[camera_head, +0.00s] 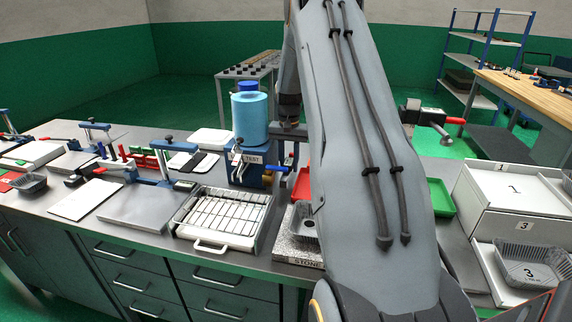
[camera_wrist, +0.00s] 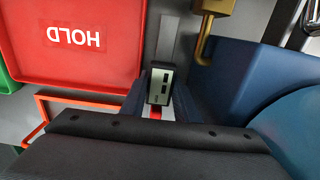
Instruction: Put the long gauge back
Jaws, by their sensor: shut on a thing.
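In the wrist view, my gripper (camera_wrist: 158,108) is shut on a gauge (camera_wrist: 160,84) with a pale, dark-edged body. A flat grey bar (camera_wrist: 167,40) extends from the body toward the top of the picture, over a grey surface. A small red part shows at the body's lower end. I cannot tell whether the bar touches the surface. In the head view, my arm hides the gauge and most of the gripper, which is near the blue TEST stand (camera_head: 250,172).
A red HOLD tray (camera_wrist: 120,70) lies left of the gauge, with an orange bracket (camera_wrist: 40,105) below it. A brass fitting (camera_wrist: 205,35) and the blue stand (camera_wrist: 240,80) are close on the right. A stone block (camera_head: 297,250) stands in front, and a wire rack (camera_head: 222,215) left of it.

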